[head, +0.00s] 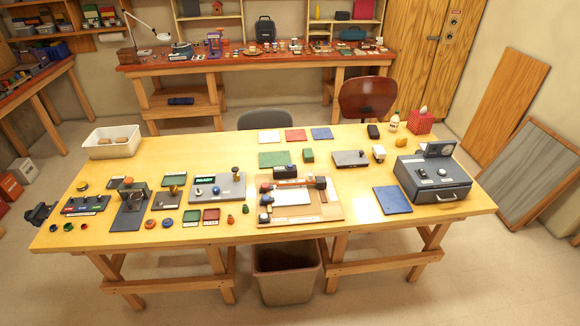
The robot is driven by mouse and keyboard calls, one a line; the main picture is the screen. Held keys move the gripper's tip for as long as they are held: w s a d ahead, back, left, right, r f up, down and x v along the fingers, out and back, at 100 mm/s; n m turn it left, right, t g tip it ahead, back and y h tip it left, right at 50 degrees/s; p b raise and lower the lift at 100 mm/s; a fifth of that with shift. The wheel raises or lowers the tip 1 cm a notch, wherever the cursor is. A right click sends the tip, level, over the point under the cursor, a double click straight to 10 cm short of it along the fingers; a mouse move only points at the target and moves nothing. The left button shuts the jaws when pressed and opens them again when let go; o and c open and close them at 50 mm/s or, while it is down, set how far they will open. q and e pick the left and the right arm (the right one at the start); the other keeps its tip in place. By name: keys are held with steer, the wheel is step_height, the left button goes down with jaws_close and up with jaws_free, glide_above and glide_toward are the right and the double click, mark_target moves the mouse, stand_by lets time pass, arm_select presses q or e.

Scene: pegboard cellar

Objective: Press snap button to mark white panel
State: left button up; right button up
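A white panel (292,197) lies in a wooden fixture (330,211) near the middle of the table. A dark bar with knobs runs along the fixture's back edge. I cannot tell which of these is the snap button; labels are too small to read. Another white panel (269,136) lies flat at the back of the table, beside a red panel (295,134) and a blue panel (321,133). Neither of my grippers shows.
The yellow table (350,230) holds a grey control box (218,187) and several small devices on the left. A large grey case (433,178) and a blue mat (392,200) are on the right. A white bin (113,142) stands back left. Two chairs stand behind.

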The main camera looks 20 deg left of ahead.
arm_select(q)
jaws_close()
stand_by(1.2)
